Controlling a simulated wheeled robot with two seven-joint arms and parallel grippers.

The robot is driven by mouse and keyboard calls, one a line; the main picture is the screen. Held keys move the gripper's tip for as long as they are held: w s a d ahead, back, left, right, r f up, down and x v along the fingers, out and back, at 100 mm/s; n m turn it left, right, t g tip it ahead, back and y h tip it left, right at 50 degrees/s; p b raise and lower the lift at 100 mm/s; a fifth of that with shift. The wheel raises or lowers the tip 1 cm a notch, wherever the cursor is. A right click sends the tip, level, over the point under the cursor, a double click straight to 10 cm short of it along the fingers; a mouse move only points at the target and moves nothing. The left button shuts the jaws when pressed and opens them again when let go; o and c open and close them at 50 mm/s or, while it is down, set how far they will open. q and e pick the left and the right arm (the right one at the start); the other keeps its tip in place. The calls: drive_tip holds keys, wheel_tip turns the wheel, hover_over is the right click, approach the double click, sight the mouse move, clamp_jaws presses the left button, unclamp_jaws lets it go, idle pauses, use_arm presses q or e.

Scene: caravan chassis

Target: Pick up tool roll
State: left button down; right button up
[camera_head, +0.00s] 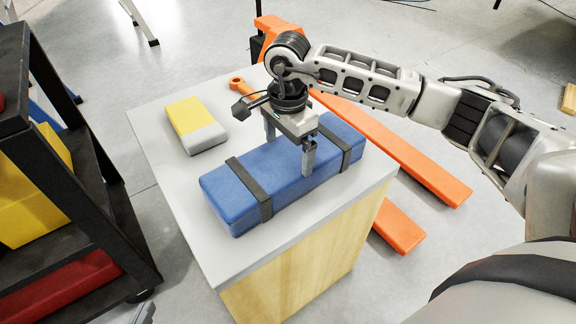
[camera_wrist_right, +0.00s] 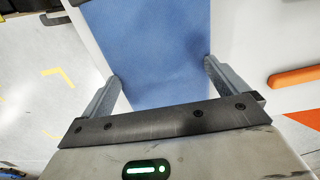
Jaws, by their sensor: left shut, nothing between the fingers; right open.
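The blue tool roll (camera_head: 285,172) with two dark straps lies on the light grey top of a wooden-sided cabinet (camera_head: 160,122). My right gripper (camera_head: 288,155) is open above the roll's middle, one finger toward each long side. In the right wrist view the blue roll (camera_wrist_right: 155,45) fills the space between the open fingers (camera_wrist_right: 161,75), with no clear grip on it. My left gripper (camera_head: 143,312) shows only as a small tip at the bottom edge, shut and empty, away from the roll.
A yellow and grey box (camera_head: 196,125) lies on the cabinet top behind the roll. An orange wrench-like tool (camera_head: 241,87) is at the far edge. Orange pallet-jack forks (camera_head: 420,165) lie right of the cabinet. A black shelf cart (camera_head: 100,195) stands at the left.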

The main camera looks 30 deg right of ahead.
sight(288, 155)
wheel_tip(288, 155, down, 5)
drive_tip(key=shift+r, duration=0.1)
drive_tip(key=c, duration=1.6)
drive_tip(key=shift+w, duration=0.1)
drive_tip(key=shift+r, duration=0.2)
